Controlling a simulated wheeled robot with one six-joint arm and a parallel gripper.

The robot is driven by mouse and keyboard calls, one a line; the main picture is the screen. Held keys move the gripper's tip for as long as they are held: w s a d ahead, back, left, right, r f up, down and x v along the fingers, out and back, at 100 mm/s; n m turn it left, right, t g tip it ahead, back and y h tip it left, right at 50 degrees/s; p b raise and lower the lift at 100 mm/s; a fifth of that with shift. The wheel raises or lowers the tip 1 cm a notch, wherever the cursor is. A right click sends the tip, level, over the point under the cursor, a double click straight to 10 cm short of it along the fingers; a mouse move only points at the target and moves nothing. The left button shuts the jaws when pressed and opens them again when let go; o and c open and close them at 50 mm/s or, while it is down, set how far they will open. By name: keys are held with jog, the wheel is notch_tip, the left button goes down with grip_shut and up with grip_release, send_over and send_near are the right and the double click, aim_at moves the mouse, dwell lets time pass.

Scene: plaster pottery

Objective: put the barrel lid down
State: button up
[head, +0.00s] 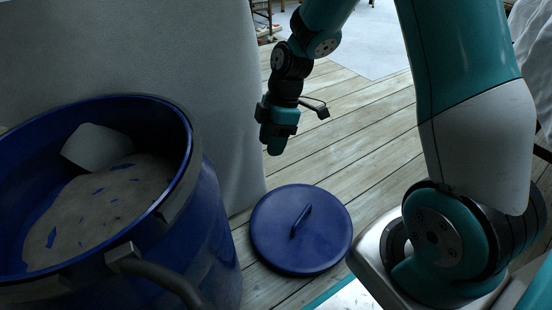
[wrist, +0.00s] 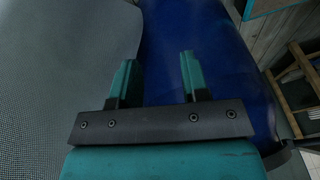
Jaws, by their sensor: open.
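The blue round barrel lid (head: 270,243) lies flat on the plank floor in the head view, its bar handle (head: 301,221) facing up. It is to the right of the blue barrel (head: 215,240), which stands open at the left. My gripper (head: 274,147) hangs above and behind the lid, apart from it, pointing down. In the wrist view my gripper (wrist: 156,75) has its two fingers spread with nothing between them. A blue surface, likely the barrel's side (wrist: 210,50), fills the space beyond the fingers.
The barrel holds grey powder (head: 110,205) with blue flecks and a pale block (head: 97,147). A grey draped sheet (head: 215,90) hangs behind it. The plank floor (head: 350,130) is clear behind and right of the lid. A wooden frame (wrist: 292,85) shows at the wrist view's right.

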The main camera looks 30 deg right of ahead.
jog(key=s+a+r+m, duration=0.4)
jog(key=s+a+r, duration=0.1)
jog(key=s+r, duration=0.3)
jog(key=s+a+r+m+t, duration=0.1)
jog(key=s+a+r+m, duration=0.3)
jog(key=s, duration=0.7)
notch_tip(320, 180, up, 4)
jog(key=shift+s+a+r+m+y, duration=0.1)
jog(key=shift+s+a+m+y, duration=0.25)
jog(key=shift+a, duration=0.9)
